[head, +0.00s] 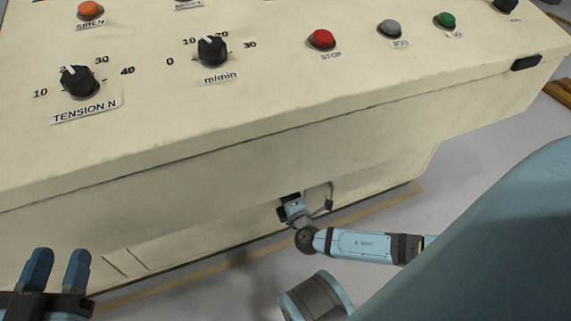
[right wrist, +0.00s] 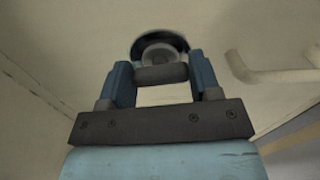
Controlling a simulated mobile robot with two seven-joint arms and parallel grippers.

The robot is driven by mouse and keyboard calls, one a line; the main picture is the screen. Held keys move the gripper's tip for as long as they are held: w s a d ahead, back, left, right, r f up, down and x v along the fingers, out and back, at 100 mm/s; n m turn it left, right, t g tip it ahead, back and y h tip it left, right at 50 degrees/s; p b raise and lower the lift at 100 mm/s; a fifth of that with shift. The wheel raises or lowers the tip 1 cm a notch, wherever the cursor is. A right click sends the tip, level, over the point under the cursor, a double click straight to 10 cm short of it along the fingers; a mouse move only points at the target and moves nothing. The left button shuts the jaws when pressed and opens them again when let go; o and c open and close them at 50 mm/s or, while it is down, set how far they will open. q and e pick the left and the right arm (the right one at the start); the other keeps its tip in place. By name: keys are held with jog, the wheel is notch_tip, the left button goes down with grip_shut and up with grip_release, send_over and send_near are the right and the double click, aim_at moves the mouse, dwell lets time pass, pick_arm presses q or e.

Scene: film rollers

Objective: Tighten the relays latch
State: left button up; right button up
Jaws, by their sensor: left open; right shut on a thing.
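My right gripper (head: 292,207) is at the lower front face of the cream console (head: 230,170), partly hidden by its own wrist in the head view. In the right wrist view, my right gripper (right wrist: 160,75) has its two blue fingers on either side of a small grey latch knob (right wrist: 161,74). A round dark disc with a pale centre lies just behind the knob, against the cream panel. No relays label is readable. My left gripper (head: 56,270) is at the lower left of the head view, its blue fingers apart and empty.
A pale handle (right wrist: 270,68) sticks out right of the latch in the right wrist view. The console top has a tension dial (head: 78,82), a m/min dial (head: 212,51) and a red stop button (head: 321,39). Grey floor lies in front of the console.

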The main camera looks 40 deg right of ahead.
jog(key=shift+m, duration=0.3)
jog(key=o, duration=0.9)
